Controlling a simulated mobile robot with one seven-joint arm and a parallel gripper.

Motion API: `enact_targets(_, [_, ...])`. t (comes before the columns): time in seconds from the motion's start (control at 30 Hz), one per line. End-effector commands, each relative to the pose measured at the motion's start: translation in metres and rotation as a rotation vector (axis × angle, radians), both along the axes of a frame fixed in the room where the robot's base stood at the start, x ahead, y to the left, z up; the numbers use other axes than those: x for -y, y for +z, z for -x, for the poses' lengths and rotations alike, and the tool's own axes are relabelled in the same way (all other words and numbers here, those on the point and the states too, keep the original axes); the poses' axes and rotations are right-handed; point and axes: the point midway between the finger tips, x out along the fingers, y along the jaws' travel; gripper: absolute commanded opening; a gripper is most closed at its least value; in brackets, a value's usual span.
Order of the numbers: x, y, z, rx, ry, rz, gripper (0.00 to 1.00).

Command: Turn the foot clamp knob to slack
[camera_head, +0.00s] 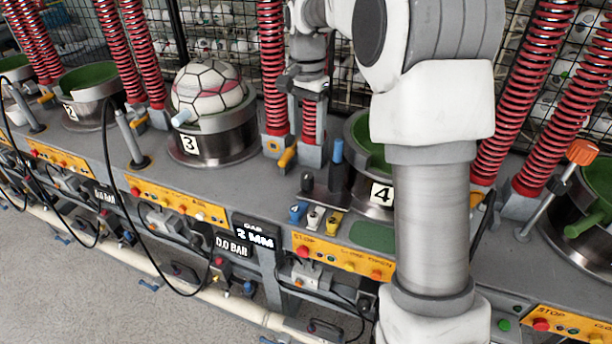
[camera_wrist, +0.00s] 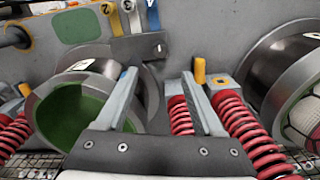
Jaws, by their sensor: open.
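No part is labelled foot clamp knob. A small orange knob (camera_head: 287,158) sits at the foot of the red spring column between stations 3 and 4. What appears to be the same knob (camera_wrist: 200,70) stands upright in the wrist view, just right of my right fingertip. My gripper (camera_wrist: 158,73) is open, with nothing between its fingers. In the head view my gripper (camera_head: 306,86) hangs in front of the springs, above and a little right of that knob; its fingertips are hard to make out there. Another orange knob (camera_wrist: 24,88) is at the wrist view's left edge.
Station 3's cup (camera_head: 215,142) holds a ball (camera_head: 208,90). Station 4's green-lined cup (camera_head: 360,129) is partly hidden by my arm. A blue-topped lever (camera_head: 337,151) and coloured tabs (camera_head: 314,217) stand nearby. Red springs (camera_wrist: 245,125) crowd the knob. A display (camera_head: 257,236) reads a gap in MM.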

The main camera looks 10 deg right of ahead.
Motion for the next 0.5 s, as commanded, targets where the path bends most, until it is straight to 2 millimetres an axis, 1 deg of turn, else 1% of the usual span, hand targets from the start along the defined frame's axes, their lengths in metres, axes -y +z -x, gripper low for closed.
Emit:
enact_targets(0.03, [0.000,-0.013,0.001,-0.004,0.000,0.000,0.69])
enact_targets(0.1, [0.000,-0.028,0.001,-0.004,-0.001,0.000,0.69])
enact_targets(0.4, [0.000,-0.094,0.001,-0.004,0.002,0.000,0.69])
enact_targets(0.5, [0.000,-0.113,0.001,-0.003,0.001,0.000,0.69])
